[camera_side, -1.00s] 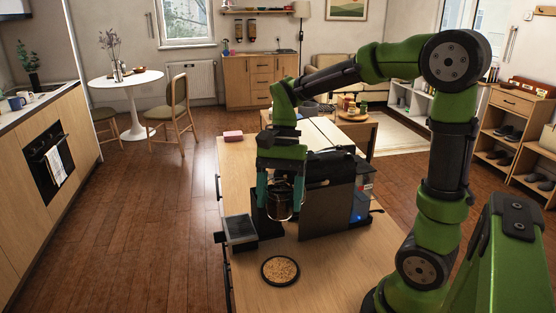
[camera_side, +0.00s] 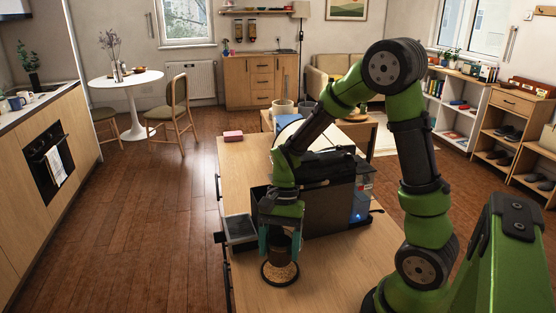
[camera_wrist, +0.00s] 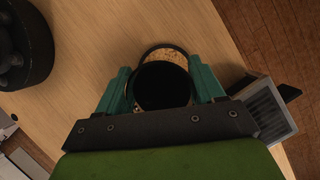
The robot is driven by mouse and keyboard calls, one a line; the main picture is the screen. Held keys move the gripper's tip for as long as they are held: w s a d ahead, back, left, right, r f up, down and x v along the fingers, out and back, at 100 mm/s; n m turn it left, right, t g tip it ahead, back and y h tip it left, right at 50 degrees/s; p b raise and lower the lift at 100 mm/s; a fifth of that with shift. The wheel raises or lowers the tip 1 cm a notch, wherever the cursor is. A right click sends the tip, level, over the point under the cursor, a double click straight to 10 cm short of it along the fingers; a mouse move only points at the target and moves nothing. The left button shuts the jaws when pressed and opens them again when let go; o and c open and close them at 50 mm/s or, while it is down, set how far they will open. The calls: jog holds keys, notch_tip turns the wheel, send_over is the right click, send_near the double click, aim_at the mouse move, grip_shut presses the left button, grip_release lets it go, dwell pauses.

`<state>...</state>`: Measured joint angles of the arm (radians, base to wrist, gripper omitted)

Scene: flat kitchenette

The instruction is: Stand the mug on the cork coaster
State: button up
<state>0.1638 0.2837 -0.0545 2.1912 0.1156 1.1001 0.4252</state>
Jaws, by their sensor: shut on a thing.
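The dark mug (camera_side: 281,246) is upright between the teal fingers of my gripper (camera_side: 281,243), which is shut on it. In the wrist view the mug (camera_wrist: 162,88) shows as a dark round opening between the fingertips (camera_wrist: 160,88). The round cork coaster (camera_side: 280,274) with a black rim lies on the wooden counter, directly below the mug in the side view. In the wrist view the mug hides much of the coaster (camera_wrist: 166,56), and a strip of cork shows past the mug's far edge. I cannot tell whether the mug's base touches the cork.
A dark coffee machine (camera_side: 328,205) stands behind the gripper on the counter (camera_side: 335,265). A grey tray-like piece (camera_side: 240,229) sits at the counter's left edge. A pink block (camera_side: 233,135) lies farther back. The counter right of the coaster is clear.

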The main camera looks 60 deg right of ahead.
jog(key=shift+f, duration=1.55)
jog(key=shift+f, duration=0.15)
jog(key=o, duration=1.2)
jog(key=v, duration=1.2)
notch_tip(320, 180, up, 10)
jog(key=n+t+h, duration=0.2)
jog(key=n+t, duration=0.6)
jog(key=n, duration=0.1)
send_over(279, 255)
jog(key=s+a, duration=0.1)
jog(key=s, duration=0.3)
jog(key=shift+s+a+n+t, duration=0.25)
jog(key=shift+n+t, duration=0.15)
jog(key=shift+n, duration=0.2)
